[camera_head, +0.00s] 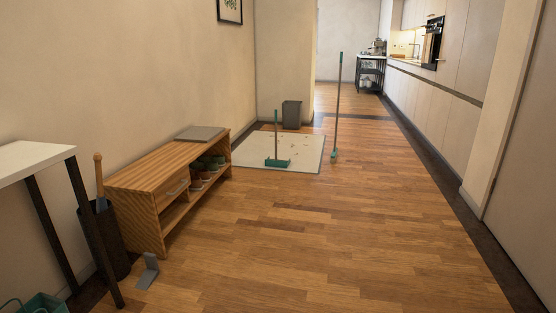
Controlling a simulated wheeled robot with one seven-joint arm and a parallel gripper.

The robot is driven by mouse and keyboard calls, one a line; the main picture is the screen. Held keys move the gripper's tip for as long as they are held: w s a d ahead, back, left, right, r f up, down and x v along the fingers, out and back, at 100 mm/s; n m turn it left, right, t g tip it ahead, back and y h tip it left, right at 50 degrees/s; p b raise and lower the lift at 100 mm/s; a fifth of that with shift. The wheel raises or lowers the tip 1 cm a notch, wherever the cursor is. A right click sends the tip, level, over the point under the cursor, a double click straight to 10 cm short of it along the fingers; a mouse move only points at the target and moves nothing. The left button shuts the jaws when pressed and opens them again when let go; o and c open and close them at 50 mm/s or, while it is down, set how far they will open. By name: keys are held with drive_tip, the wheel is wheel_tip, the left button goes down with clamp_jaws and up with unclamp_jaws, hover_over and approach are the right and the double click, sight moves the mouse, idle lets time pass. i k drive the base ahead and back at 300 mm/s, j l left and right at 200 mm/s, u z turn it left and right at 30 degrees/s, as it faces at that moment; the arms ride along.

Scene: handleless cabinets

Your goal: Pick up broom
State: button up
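The broom (337,105) stands upright in the camera_head view, right of centre and some way off. It has a long thin grey handle with a teal top and a small teal head at floor level, by the right edge of a pale mat. A teal dustpan (278,162) with an upright handle rests on the mat, to the left of the broom. Nothing blocks the view of the broom. My gripper is not in view.
The pale mat (245,153) and a grey bin (291,115) are beyond the wooden shoe bench (160,167) on the left. A white-topped table (30,157) is nearer left. A grey bracket-like object (148,271) is on the floor. The middle wooden floor is clear.

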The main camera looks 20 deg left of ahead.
sight(335, 153)
drive_tip(key=u, duration=0.5)
drive_tip(key=i+j, duration=0.1)
drive_tip(key=i, duration=3.1)
drive_tip(key=i+j, duration=0.1)
drive_tip(key=i, duration=3.1)
drive_tip(key=i+j+z, duration=0.1)
drive_tip(key=i, duration=0.55)
